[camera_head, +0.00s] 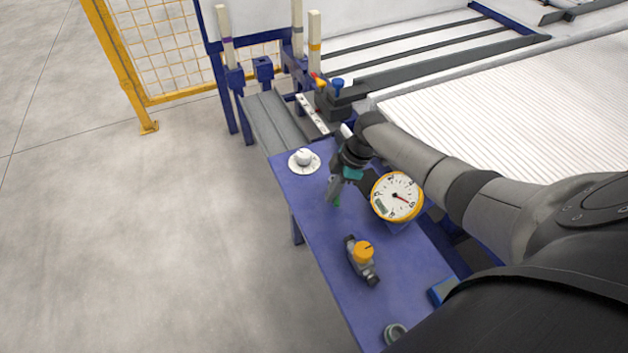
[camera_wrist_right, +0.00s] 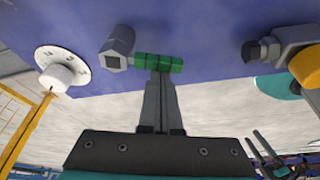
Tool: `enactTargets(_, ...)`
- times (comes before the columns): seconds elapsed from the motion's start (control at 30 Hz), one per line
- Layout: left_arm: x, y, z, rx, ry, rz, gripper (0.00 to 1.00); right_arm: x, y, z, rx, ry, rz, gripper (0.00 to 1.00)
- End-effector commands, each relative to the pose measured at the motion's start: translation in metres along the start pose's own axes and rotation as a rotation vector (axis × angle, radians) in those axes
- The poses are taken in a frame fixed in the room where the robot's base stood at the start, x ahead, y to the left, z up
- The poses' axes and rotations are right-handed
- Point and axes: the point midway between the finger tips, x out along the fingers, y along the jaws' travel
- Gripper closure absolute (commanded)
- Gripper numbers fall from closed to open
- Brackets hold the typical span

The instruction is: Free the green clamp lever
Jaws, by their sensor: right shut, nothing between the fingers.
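The green clamp lever (camera_wrist_right: 172,64) shows in the right wrist view as a short green cylinder just beyond my fingertips, joined to a grey square-ended clamp body (camera_wrist_right: 118,47) on its left. In the head view only a small bit of green (camera_head: 337,202) shows beside my gripper; the rest is hidden. My right gripper (camera_head: 333,197) points down over the blue table. In the wrist view its two fingers (camera_wrist_right: 160,75) are together and empty, with the tips overlapping the lever's near side. I cannot tell whether they touch it. My left gripper is not in view.
The blue table (camera_head: 325,270) holds a white dial (camera_head: 304,160), a yellow-rimmed gauge (camera_head: 397,196) close right of my gripper, and a grey valve with an orange knob (camera_head: 363,252). A yellow fence (camera_head: 140,80) stands behind. Table around the lever is mostly clear.

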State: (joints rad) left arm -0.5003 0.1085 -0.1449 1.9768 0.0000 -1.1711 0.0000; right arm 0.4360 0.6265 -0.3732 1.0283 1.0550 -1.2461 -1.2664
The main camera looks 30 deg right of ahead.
Motion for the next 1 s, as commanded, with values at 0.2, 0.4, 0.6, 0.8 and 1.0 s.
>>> enactTargets(0.2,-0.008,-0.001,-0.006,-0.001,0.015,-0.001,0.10,-0.003,-0.002,0.010,-0.095,-0.003,-0.034,1.00)
enactTargets(0.4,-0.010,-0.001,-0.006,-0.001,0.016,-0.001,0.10,-0.006,-0.002,0.015,-0.094,-0.003,-0.033,1.00)
enactTargets(0.6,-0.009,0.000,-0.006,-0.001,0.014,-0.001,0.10,-0.007,-0.002,0.018,-0.093,-0.002,-0.032,1.00)
enactTargets(0.8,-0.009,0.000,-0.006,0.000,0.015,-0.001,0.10,-0.007,-0.001,0.019,-0.092,-0.002,-0.031,1.00)
enactTargets(1.0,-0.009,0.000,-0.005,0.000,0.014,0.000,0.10,-0.007,-0.001,0.019,-0.092,-0.002,-0.031,1.00)
